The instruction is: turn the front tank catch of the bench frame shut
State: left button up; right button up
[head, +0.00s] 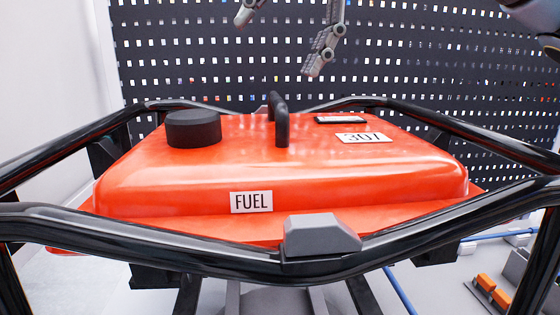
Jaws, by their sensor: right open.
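The orange tank (285,180) lies in the black tubular bench frame (150,246), with a FUEL label on its front side. The front tank catch (320,235) is a grey block at the middle of the frame's front tube. It stands in front of the tank's lower front rim; I cannot tell whether it overlaps the rim. My right gripper (276,49) hangs at the top of the view, with its two fingers wide apart and nothing between them. It is well above the tank and clear of the catch. My left gripper is not in view.
A black cap (193,128) and a black handle (281,118) stand up from the tank top. The frame's tubes surround the tank. A dark perforated panel (420,70) stands behind. Orange parts (490,290) show at the lower right. The space above the catch is clear.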

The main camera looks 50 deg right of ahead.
aim_at(317, 233)
jog(key=k+j, duration=0.55)
jog(key=j, duration=0.2)
jog(key=k+j, duration=0.6)
jog(key=j, duration=0.1)
